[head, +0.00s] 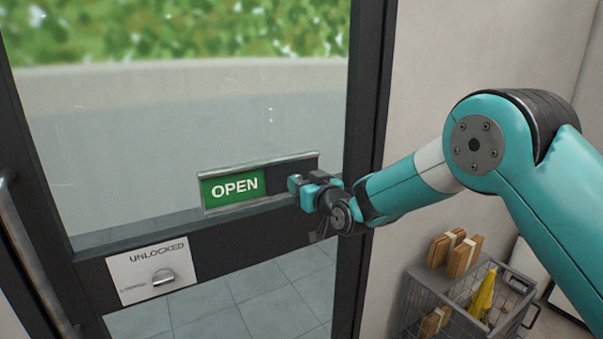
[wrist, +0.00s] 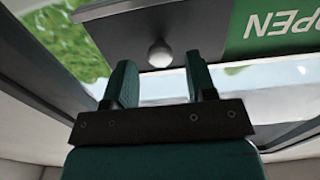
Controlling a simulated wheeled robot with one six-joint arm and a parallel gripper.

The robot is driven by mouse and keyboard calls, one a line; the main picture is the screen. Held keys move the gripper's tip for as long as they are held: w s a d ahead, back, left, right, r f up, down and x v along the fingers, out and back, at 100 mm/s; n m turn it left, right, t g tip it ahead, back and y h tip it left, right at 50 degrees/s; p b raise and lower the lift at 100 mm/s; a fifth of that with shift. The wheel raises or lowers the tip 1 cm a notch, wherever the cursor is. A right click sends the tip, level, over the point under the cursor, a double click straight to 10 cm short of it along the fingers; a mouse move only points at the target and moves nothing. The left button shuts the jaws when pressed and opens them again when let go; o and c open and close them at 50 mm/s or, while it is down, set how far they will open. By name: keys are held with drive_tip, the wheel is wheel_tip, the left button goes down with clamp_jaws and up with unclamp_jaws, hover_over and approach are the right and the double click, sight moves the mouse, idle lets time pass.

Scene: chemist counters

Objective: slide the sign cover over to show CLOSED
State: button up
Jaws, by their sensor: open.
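The sign on the glass door shows a green OPEN panel (head: 235,187) on its left, and the same panel appears upside down at the right of the wrist view (wrist: 275,28). The dark sliding cover (head: 284,178) sits over the sign's right part; in the wrist view the cover (wrist: 190,28) has a round pale knob (wrist: 160,54) near its edge. My gripper (head: 308,184) is at the cover's right end in the head view. In the wrist view its two fingers (wrist: 160,85) are apart and empty, with the knob between and beyond their tips. I cannot tell whether they touch anything.
Below the sign is an UNLOCKED plate (head: 153,270) with a latch knob. The door's dark frame (head: 368,90) stands close to my gripper. A wire basket (head: 455,305) with wooden blocks and a yellow item is at the lower right. A door handle (head: 28,255) is at far left.

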drive_tip(key=shift+w+a, duration=0.4)
drive_tip(key=shift+w, duration=0.15)
drive_tip(key=shift+c, duration=0.4)
